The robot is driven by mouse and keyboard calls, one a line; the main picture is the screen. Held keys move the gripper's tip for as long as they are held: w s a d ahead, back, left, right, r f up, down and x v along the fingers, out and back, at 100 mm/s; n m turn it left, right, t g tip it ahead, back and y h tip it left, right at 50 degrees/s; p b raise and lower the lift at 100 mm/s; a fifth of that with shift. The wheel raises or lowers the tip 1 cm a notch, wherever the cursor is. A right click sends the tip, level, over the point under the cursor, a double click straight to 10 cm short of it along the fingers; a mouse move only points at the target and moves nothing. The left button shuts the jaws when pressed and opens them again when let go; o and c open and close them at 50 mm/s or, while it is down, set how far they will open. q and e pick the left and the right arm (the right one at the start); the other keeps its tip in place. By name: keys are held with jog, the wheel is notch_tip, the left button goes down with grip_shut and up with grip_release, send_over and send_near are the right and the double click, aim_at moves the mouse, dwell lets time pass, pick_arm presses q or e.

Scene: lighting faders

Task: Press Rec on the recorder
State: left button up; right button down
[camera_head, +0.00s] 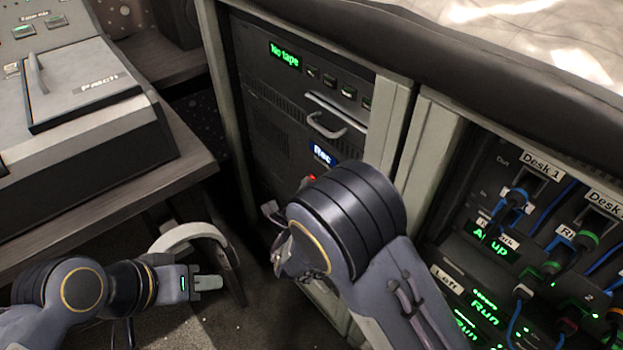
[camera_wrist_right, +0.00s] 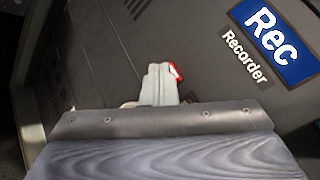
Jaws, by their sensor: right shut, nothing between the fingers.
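My right gripper (camera_head: 270,211) is at the recorder's lower front, partly hidden by my wrist. In the right wrist view its fingers (camera_wrist_right: 160,82) are shut and empty, their tips right beside the red button (camera_wrist_right: 175,71). I cannot tell whether they touch it. The Rec label (camera_wrist_right: 278,40) is at upper right there. My left gripper (camera_head: 207,283) is low on the left, away from the recorder.
A handle (camera_head: 326,128) sticks out from the recorder above the Rec label. A desk with a console (camera_head: 85,95) stands at left. A patch rack (camera_head: 510,220) with several cables is at right. A padded edge (camera_head: 420,50) runs above the racks.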

jog(key=shift+s+a, duration=0.5)
jog(key=shift+s+a+p, duration=0.5)
jog(key=shift+s+a, duration=1.25)
jog(key=shift+s, duration=0.05)
